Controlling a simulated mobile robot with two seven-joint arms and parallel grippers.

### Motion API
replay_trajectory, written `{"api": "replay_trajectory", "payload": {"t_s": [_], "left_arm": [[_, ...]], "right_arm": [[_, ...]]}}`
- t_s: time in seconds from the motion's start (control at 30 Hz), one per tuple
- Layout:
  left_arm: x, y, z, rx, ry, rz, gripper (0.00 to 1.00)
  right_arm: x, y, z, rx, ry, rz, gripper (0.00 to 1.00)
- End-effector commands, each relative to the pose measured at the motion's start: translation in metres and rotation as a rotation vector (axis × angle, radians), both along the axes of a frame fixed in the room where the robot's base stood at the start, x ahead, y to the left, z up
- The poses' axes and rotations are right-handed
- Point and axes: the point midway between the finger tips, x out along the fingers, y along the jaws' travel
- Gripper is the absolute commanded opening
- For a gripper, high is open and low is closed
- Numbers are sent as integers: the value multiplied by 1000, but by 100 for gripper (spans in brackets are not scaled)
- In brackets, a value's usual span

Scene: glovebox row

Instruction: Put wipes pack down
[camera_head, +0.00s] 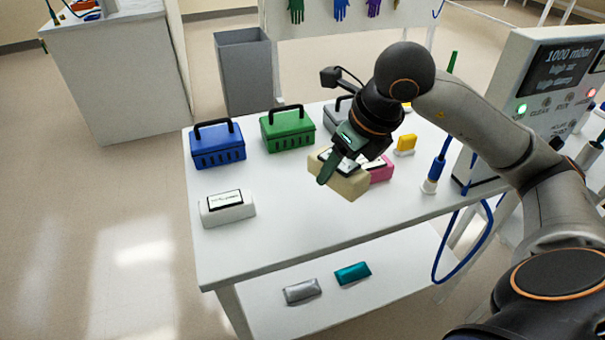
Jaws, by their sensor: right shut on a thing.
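My right gripper (349,164) is shut on a cream-coloured, soft-looking wipes pack (347,186) with a pale label on top, partly covered by the fingers. The pack is over the white table (290,225), right of its middle. I cannot tell whether its underside touches the tabletop. A pink pack (382,172) shows just behind and to the right of it, partly hidden. A white pack (228,208) with a dark-edged label lies near the table's left edge. My left gripper is not in view.
A blue case (217,147), a green case (288,131) and a partly hidden grey case (338,114) stand along the back. A yellow item (405,144) and a blue-and-white tool (435,172) are to the right. Clear tabletop lies between the white pack and the held pack.

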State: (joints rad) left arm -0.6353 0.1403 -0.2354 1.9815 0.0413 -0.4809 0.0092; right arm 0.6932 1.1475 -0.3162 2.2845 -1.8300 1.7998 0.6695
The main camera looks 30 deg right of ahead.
Motion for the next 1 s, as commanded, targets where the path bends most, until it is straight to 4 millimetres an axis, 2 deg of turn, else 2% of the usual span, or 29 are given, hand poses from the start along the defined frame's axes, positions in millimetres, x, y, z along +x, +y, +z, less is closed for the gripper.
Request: {"api": "replay_trajectory", "payload": {"t_s": [0.03, 0.17, 0.23, 0.4, 0.67, 0.87, 1.0], "left_arm": [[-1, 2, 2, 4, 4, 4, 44], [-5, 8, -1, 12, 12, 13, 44], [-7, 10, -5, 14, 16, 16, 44], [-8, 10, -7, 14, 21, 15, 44], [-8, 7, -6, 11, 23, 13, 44], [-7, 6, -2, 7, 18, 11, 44], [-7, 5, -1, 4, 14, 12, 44]], "right_arm": [[14, 4, -3, 8, 0, 1, 0], [44, 9, -20, 6, 1, 1, 0], [54, 10, -37, 4, 4, 1, 0], [74, 13, -61, 1, 1, 2, 0], [86, 15, -76, 2, 0, 1, 0], [87, 14, -105, 0, 3, 0, 0], [88, 14, -107, 0, -3, 1, 0]]}}
